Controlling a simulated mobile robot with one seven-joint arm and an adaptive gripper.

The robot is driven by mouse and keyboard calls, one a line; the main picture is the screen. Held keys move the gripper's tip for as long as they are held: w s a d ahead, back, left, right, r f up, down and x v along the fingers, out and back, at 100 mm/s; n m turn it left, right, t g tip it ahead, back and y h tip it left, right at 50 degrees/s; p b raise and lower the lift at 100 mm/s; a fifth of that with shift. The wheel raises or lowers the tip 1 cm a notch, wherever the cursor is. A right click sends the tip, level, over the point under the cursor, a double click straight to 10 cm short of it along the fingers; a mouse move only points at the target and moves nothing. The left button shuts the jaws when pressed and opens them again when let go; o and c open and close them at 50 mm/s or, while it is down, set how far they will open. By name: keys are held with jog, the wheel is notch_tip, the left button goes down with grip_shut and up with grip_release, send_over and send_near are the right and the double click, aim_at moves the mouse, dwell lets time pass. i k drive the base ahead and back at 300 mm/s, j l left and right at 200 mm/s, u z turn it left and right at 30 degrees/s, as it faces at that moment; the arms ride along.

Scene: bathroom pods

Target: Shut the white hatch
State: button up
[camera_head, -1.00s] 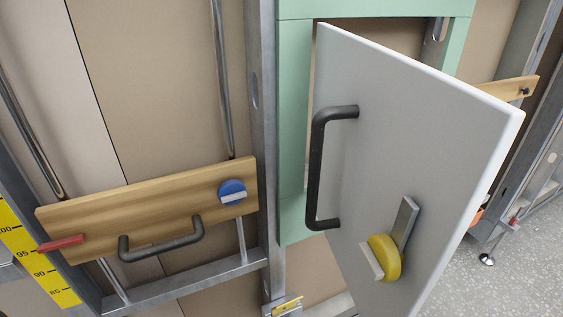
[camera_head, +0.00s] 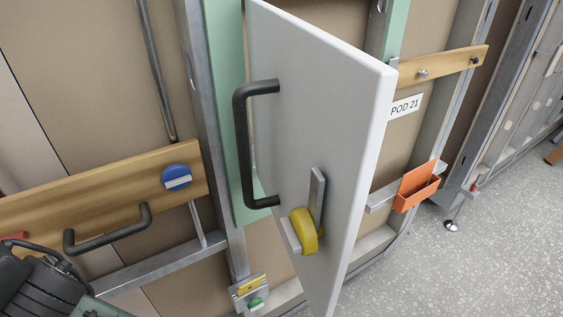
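The white hatch (camera_head: 330,110) stands swung open in the middle of the head view, its free edge toward me and to the right. A black bar handle (camera_head: 242,145) is fixed on its face, with a yellow knob (camera_head: 304,232) and a flat metal lever (camera_head: 317,198) lower down. The mint-green frame (camera_head: 226,90) shows behind it on the left, and again at the upper right. A dark part of my arm (camera_head: 45,285) shows at the bottom left corner, apart from the hatch. My gripper's fingers cannot be made out.
A wooden board (camera_head: 100,195) with a blue knob (camera_head: 176,178) and a black handle (camera_head: 108,232) is on the left. An orange holder (camera_head: 416,187) hangs right of the hatch, below a POD 21 label (camera_head: 405,107). Speckled floor (camera_head: 470,260) is open at the right.

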aim_at(319, 100)
jog(key=k+j+u, duration=0.2)
jog(key=k+u, duration=0.2)
jog(key=k+j+u, duration=0.45)
jog(key=i+l, duration=0.1)
